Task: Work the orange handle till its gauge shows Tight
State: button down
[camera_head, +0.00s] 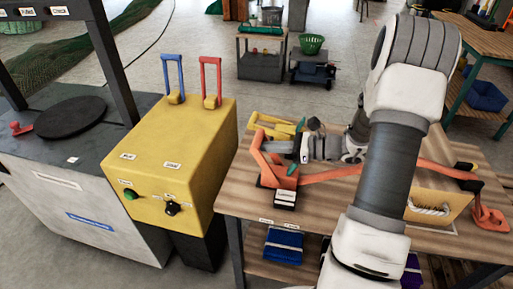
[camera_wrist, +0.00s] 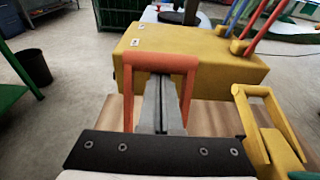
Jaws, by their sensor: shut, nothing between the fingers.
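The orange handle (camera_head: 262,153) is a U-shaped lever on the left end of the wooden workbench, and it stands tilted. It also shows in the wrist view (camera_wrist: 160,62), with its crossbar just beyond my fingertips and its two side arms flanking my fingers. My gripper (camera_head: 298,148) is shut and empty, its fingers pointing at the crossbar; whether they touch it I cannot tell. A small black-and-white plate (camera_head: 285,199) sits at the front of the handle's base; I cannot read it or tell a gauge reading. An orange strap (camera_head: 335,173) runs right from the handle's base.
A yellow handle (camera_head: 275,128) stands close behind the orange one. A yellow box (camera_head: 185,150) with blue and red levers stands left of the workbench (camera_head: 240,195). A tan block with rope (camera_head: 437,208) and an orange hook (camera_head: 488,212) are at the right.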

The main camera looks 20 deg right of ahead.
jog(key=shift+s+d+r, duration=0.3)
jog(key=shift+s+d, duration=0.05)
jog(key=shift+d, duration=0.25)
jog(key=shift+s+d+r+t+y, duration=0.1)
jog(key=shift+s+d+t+y, duration=0.3)
jog(key=shift+d+y, duration=0.15)
jog(key=shift+d, duration=0.1)
jog(key=shift+s+d+p, duration=0.25)
jog(key=shift+d+p, duration=0.05)
dwell(0.4)
